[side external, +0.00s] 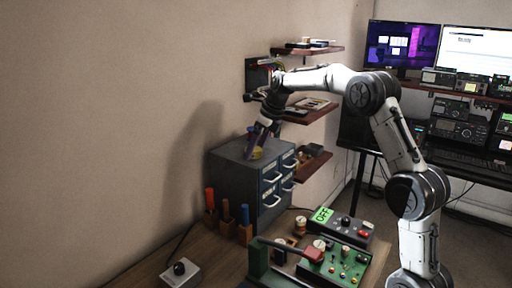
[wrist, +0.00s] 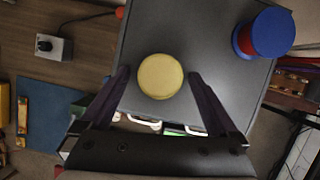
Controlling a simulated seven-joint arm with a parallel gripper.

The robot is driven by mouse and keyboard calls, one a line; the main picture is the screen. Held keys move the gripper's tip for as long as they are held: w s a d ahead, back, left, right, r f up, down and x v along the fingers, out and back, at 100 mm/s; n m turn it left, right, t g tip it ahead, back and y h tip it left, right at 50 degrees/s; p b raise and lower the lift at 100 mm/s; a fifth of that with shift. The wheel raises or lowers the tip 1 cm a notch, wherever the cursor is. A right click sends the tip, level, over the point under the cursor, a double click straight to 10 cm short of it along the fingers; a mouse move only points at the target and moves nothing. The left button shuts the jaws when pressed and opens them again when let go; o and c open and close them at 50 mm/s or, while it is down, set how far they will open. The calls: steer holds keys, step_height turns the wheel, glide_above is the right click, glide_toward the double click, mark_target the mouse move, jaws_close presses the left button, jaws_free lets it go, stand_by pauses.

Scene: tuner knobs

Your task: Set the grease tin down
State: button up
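A round yellow tin (wrist: 160,76), which I take to be the grease tin, shows from above in the wrist view. It appears to rest on the grey top of the drawer cabinet (wrist: 215,50). In the side view the tin (side external: 257,154) is a small yellow patch at my gripper's fingertips, partly hidden by them. My gripper (wrist: 158,72) is open, with one dark finger on each side of the tin. A narrow strip of cabinet top shows between the tin and each finger, so the fingers look apart from it.
A blue and red spool-like item (wrist: 268,33) stands on the cabinet top, right of the tin in the wrist view. Wooden wall shelves (side external: 308,112) hang close beside my arm. Tools in holders (side external: 226,215) and a green panel (side external: 335,262) occupy the bench in front.

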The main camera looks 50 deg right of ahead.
steer(key=a+v, duration=0.1)
steer(key=v, duration=1.1)
steer(key=s+a+r+n, duration=0.1)
steer(key=s+a+n, duration=0.6)
steer(key=n, duration=0.2)
steer(key=s+a+f+n, duration=0.4)
steer(key=s+n, duration=0.3)
steer(key=n, duration=0.1)
steer(key=s+a+f+n, duration=0.3)
steer(key=s+f+n, duration=0.1)
steer(key=s+n, duration=0.4)
steer(key=s+a+f+n+t, duration=0.1)
steer(key=s+a+f+n, duration=0.3)
steer(key=s+n, duration=0.4)
steer(key=shift+s+a+f+n+h, duration=0.2)
steer(key=shift+a+n+h, duration=0.15)
steer(key=shift+n, duration=0.25)
